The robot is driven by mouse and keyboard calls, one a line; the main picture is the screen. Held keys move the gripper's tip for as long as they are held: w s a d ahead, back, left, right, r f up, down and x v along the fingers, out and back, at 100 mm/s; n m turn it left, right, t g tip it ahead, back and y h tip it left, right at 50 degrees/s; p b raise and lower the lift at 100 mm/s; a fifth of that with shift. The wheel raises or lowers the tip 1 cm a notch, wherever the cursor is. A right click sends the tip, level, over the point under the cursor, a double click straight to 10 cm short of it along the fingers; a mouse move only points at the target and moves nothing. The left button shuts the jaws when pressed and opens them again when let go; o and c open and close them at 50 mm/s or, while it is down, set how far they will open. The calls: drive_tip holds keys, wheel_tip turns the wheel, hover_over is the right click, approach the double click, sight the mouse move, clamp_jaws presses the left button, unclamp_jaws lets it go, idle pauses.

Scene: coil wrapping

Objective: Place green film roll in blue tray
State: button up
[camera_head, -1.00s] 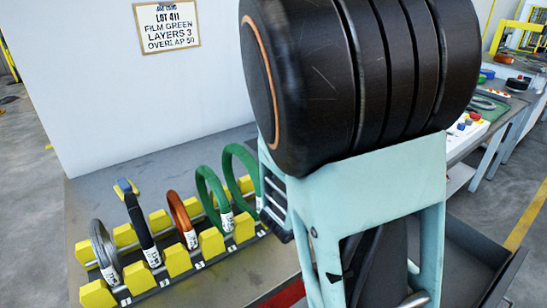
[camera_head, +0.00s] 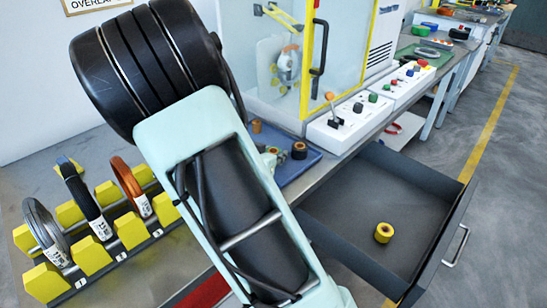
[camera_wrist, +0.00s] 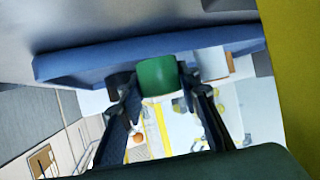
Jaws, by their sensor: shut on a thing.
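The green film roll (camera_wrist: 157,76) shows in the wrist view between the two dark fingers of my gripper (camera_wrist: 158,88), which is shut on it. The blue tray (camera_wrist: 75,66) spans the picture behind the roll and close to it; I cannot tell whether they touch. In the head view the blue tray (camera_head: 307,161) lies on the bench beyond my arm, with a dark roll with a tan core (camera_head: 299,150) in it. My arm hides most of the tray's left part there, and the gripper and green roll are not clear.
An open grey drawer (camera_head: 350,195) juts out below the bench, with a yellow roll (camera_head: 384,232) in it. A machine with a yellow-framed door (camera_head: 270,60) and a control box (camera_head: 345,122) stand behind the tray. A yellow rack (camera_head: 92,255) of coils is at the left.

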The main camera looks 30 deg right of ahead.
drive_tip(key=shift+r, duration=0.1)
drive_tip(key=shift+f, duration=0.25)
drive_tip(key=o, duration=0.8)
drive_tip(key=shift+r, duration=0.25)
drive_tip(key=shift+s+a+r+p, duration=0.2)
drive_tip(key=shift+a+r+p, duration=0.05)
drive_tip(key=shift+a+p, duration=0.05)
drive_tip(key=p+v, duration=0.4)
drive_tip(key=v, duration=0.7)
drive_tip(key=shift+s, duration=0.2)
